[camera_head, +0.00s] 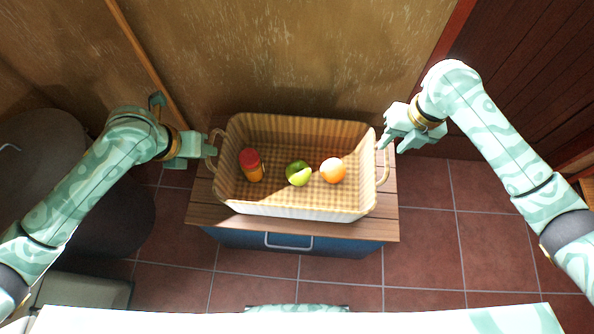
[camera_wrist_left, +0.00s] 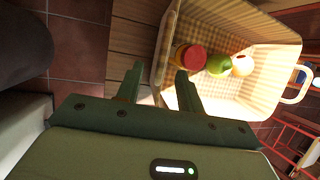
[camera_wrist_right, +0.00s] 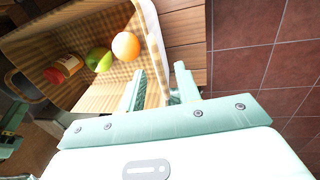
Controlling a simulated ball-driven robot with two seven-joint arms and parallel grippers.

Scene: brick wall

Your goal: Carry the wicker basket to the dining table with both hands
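The wicker basket (camera_head: 300,205) is a rectangular woven tray-like basket with a checkered lining and a looped handle at each end. It holds a red-capped jar (camera_head: 251,165), a green apple (camera_head: 298,173) and an orange (camera_head: 333,170). My left gripper (camera_head: 210,150) is at the left handle; in the left wrist view its fingers (camera_wrist_left: 160,70) are apart near the basket's end wall. My right gripper (camera_head: 385,141) is at the right handle; in the right wrist view its fingers (camera_wrist_right: 160,78) are apart, with the basket's end between or just beyond them. Whether either touches a handle is unclear.
The basket stands on a small wooden-topped blue cabinet (camera_head: 290,240) against a wall. A dark rounded object (camera_head: 110,215) stands at the left. Red tiled floor (camera_head: 430,210) is open to the right and in front. No dining table is clearly visible.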

